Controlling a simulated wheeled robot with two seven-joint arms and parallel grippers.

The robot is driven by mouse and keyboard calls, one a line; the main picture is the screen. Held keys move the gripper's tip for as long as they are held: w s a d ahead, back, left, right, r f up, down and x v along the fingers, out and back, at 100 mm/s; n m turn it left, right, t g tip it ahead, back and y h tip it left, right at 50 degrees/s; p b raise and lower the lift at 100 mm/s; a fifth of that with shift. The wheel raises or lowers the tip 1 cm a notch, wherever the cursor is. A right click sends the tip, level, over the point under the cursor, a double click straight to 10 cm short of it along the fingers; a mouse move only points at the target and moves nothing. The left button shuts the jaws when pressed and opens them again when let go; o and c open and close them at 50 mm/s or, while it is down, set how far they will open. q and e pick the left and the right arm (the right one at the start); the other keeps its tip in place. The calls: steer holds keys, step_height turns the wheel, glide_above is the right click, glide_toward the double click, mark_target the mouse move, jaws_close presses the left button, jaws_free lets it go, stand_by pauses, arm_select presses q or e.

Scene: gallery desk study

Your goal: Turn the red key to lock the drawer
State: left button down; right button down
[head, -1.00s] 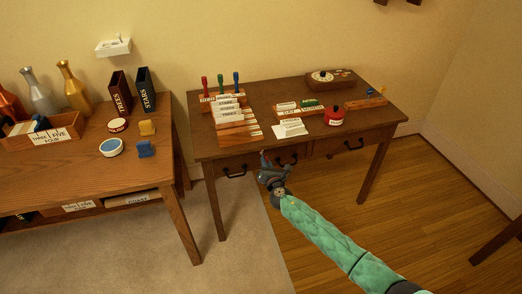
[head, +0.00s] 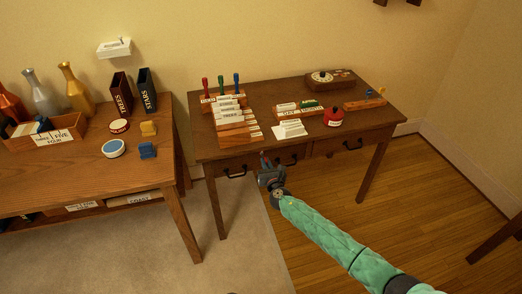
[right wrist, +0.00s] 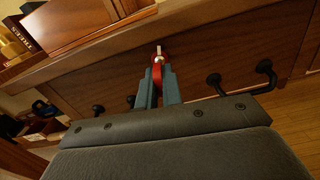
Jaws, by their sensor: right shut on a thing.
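The red key (right wrist: 157,72) is at the front face of the desk drawer in the right wrist view, below the tabletop edge. My right gripper (right wrist: 159,84) is shut on the red key, with its two blue fingers on either side of it. In the head view my right gripper (head: 265,162) is at the desk's front, between two drawer handles. The drawer front (right wrist: 225,56) looks flush with the desk. How far the key is turned cannot be told. My left gripper is not in view.
The desk (head: 270,142) bears a card rack (head: 233,130), a red round pot (head: 333,118) and a brown box (head: 330,80). Drawer handles (head: 236,174) stick out beside my right gripper. A second table (head: 90,165) stands at the left. Floor before the desk is clear.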

steer(key=shift+d+n+p, duration=0.1)
steer(key=shift+n+p, duration=0.3)
steer(key=shift+n, duration=0.5)
steer(key=shift+r, duration=0.1)
steer(key=c, duration=1)
jaws_free()
